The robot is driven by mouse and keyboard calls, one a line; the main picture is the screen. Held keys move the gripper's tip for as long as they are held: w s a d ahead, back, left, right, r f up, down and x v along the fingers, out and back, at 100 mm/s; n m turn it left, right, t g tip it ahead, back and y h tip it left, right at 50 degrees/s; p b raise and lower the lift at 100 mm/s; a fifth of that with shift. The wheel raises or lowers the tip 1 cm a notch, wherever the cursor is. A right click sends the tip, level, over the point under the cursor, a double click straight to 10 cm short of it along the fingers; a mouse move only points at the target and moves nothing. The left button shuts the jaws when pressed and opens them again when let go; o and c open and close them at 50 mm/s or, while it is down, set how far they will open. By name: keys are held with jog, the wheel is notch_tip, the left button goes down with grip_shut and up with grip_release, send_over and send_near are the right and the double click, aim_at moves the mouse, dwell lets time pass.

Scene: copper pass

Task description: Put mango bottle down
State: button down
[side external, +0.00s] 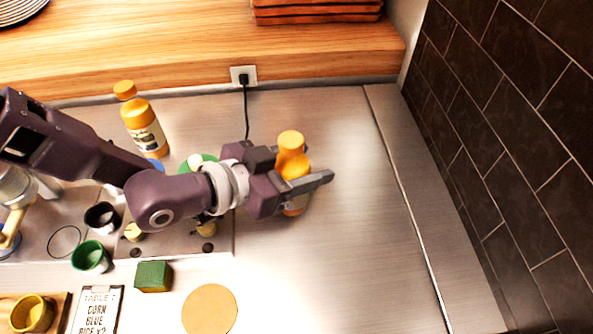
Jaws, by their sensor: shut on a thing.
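The mango bottle (291,145), orange-yellow with an orange cap, is between the fingers of my gripper (308,178) in the side external view. My gripper is shut on it around its middle, and the fingers hide part of its body. The bottle looks roughly upright. Its lower end shows below the fingers, over the steel counter (350,230). I cannot tell whether its base touches the counter.
A second orange bottle (143,125) stands at the back left. A green sponge (154,276), a round tan board (209,309), a green cup (91,257), a dark cup (102,217) and a yellow cup (33,313) are at front left. The right counter is clear up to the dark tiled wall (530,130).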

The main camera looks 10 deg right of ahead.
notch_tip(320, 180, up, 10)
jog(key=shift+r, duration=0.1)
notch_tip(320, 180, up, 11)
jog(key=w+a+n+t+y, duration=0.4)
jog(key=w+a+n, duration=0.1)
jog(key=w+a, duration=1.4)
jog(key=w+a+n+t+y, duration=0.1)
jog(key=w+a+n+y, duration=0.2)
jog(key=a, duration=1.4)
jog(key=w+a+n+t+y, duration=0.2)
jog(key=w+a, duration=0.1)
jog(key=a, duration=1.3)
notch_tip(320, 180, down, 21)
jog(key=shift+w+d+r, duration=0.1)
jog(key=c, duration=0.6)
grip_release()
jog(key=shift+f, duration=0.2)
jog(key=shift+o, duration=0.2)
